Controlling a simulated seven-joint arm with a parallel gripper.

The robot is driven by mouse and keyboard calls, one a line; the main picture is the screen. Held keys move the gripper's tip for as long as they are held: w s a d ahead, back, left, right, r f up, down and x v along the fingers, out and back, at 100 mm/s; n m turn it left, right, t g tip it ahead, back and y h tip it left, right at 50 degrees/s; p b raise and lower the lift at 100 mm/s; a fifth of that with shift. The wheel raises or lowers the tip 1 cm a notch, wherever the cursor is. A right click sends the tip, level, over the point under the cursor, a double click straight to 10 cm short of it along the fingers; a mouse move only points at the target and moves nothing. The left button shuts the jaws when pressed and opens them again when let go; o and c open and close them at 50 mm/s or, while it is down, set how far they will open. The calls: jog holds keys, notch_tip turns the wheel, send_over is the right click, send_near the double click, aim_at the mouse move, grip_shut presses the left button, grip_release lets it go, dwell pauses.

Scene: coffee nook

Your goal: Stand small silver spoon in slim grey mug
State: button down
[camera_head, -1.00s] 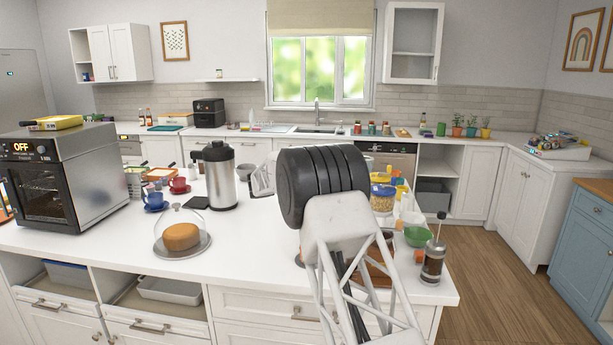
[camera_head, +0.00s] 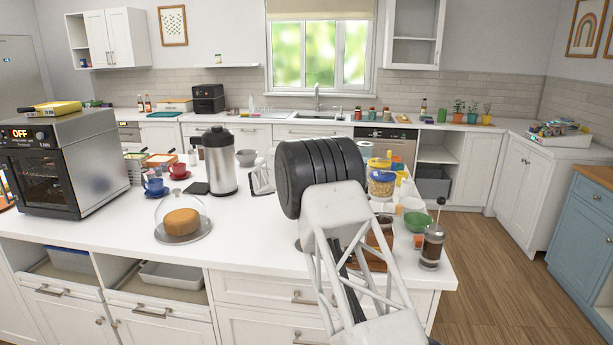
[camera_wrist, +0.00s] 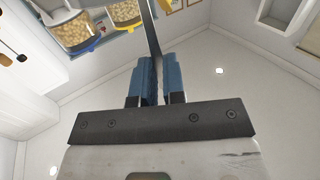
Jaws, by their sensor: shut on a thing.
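In the wrist view my gripper (camera_wrist: 157,82) has its two blue fingers closed on a thin silver strip, the handle of the small silver spoon (camera_wrist: 151,28). The handle runs out past the fingertips to the top edge of the picture, so its far end is out of view. In the head view my arm hides the gripper and the spoon. A small grey vessel (camera_head: 246,157) stands behind the silver jug. I cannot tell whether it is the slim grey mug, and I see no other clear match.
The white island holds a silver jug (camera_head: 217,165), a domed cake (camera_head: 182,221), an oven (camera_head: 85,160), blue and red cups, a green bowl (camera_head: 418,221) and a French press (camera_head: 433,245). Lidded jars (camera_head: 382,186) stand behind my arm. The front middle of the counter is clear.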

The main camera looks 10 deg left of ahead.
dwell(0.3)
jog(key=c, duration=1.1)
grip_release()
jog(key=shift+a, duration=0.1)
jog(key=shift+v, duration=3.8)
